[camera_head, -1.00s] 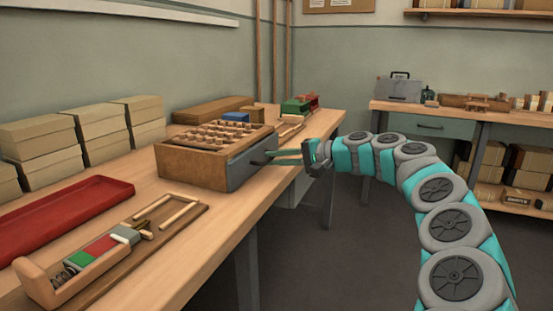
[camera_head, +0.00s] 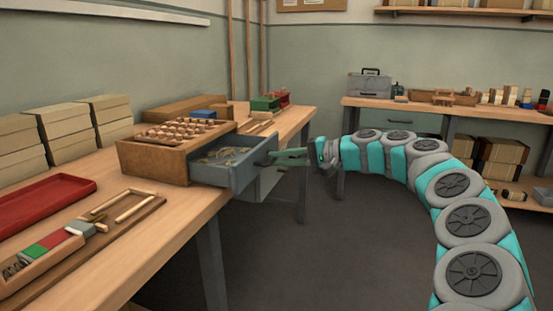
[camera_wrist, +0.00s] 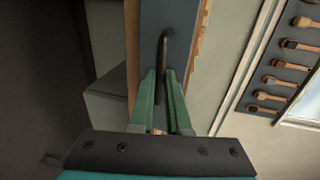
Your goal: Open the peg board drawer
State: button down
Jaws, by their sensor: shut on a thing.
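The peg board (camera_head: 165,150) is a wooden box with rows of pegs on top, near the front edge of the workbench. Its grey drawer (camera_head: 240,177) stands pulled out toward the right, past the bench edge, with small pale pieces lying inside. My gripper (camera_head: 277,158) is at the drawer's front, its green fingers shut on the dark handle. In the wrist view the dark bar handle (camera_wrist: 166,52) runs between the green fingers (camera_wrist: 164,90) against the grey drawer front. The grip point itself is partly hidden by the fingers.
A red tray (camera_head: 45,200), a wooden fixture with coloured blocks (camera_head: 60,245) and stacked boxes (camera_head: 75,128) are on the workbench (camera_head: 150,225) at left. Another bench (camera_head: 420,108) with a grey toolbox (camera_head: 369,86) stands behind. The floor right of the workbench is open.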

jog(key=c, duration=0.9)
grip_release()
jog(key=shift+d, duration=0.15)
jog(key=v, duration=0.7)
jog(key=shift+d, duration=0.3)
jog(key=shift+s+a+r, duration=0.1)
jog(key=shift+s, duration=0.05)
